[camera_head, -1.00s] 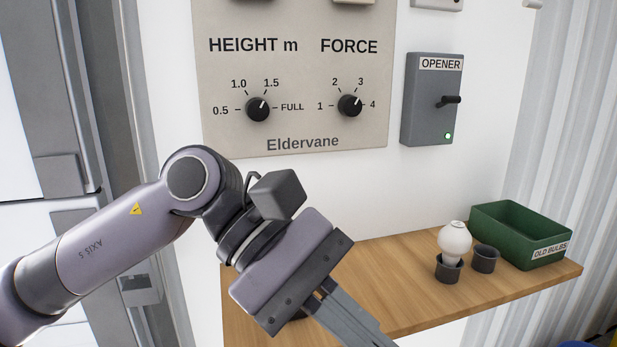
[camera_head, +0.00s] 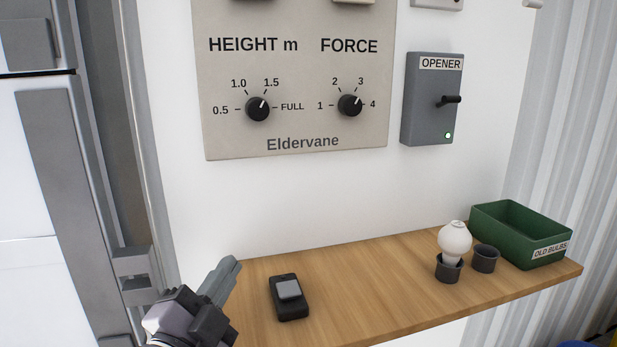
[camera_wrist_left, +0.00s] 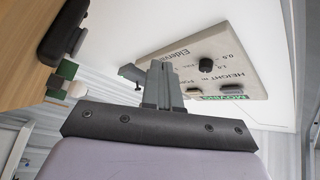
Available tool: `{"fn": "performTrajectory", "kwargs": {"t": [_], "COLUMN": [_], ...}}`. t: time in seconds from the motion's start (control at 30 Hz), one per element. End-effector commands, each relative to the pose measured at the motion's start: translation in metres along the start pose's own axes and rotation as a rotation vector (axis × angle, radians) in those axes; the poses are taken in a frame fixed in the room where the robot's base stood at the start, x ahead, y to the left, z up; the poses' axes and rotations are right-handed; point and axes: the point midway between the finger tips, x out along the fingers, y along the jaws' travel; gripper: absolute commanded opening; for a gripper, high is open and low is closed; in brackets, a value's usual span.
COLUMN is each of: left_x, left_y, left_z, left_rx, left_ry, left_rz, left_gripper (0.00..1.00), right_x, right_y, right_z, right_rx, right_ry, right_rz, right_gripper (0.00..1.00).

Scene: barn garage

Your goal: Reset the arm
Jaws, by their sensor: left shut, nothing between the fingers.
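My left gripper (camera_head: 222,279) is low at the left of the head view, beside the left end of the wooden shelf (camera_head: 370,272). Its fingers are shut together with nothing between them and point up. In the left wrist view the shut fingers (camera_wrist_left: 161,82) show against the white wall and the control panel. Most of my left arm is out of the head view. My right gripper is in neither view.
A black device with a grey top (camera_head: 289,296) lies on the shelf. Further right are a white bulb in a dark cup (camera_head: 454,243), an empty dark cup (camera_head: 485,259) and a green bin (camera_head: 520,235). The panel (camera_head: 300,130) and opener box (camera_head: 430,100) are on the wall.

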Motion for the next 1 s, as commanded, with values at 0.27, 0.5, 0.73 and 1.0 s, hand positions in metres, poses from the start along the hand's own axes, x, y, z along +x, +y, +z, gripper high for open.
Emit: {"fn": "performTrajectory", "kwargs": {"t": [0.27, 0.5, 0.73, 1.0], "left_x": [-0.103, -0.216, -0.302, -0.309], "left_y": [0.087, 0.138, 0.158, 0.166], "left_z": [0.113, 0.15, 0.153, 0.154], "left_rx": [-0.436, -0.686, -0.815, -0.865], "left_ry": [-0.59, -1.033, -1.343, -1.355], "left_rz": [0.307, 0.491, 0.598, 0.592], "left_gripper": [0.0, 0.0, 0.0, 0.0], "right_x": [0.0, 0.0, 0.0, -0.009], "right_y": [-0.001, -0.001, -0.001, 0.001], "right_z": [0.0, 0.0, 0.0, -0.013], "right_rx": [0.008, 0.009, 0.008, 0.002], "right_ry": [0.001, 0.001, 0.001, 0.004], "right_rz": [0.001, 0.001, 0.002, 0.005], "right_gripper": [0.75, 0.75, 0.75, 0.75]}}
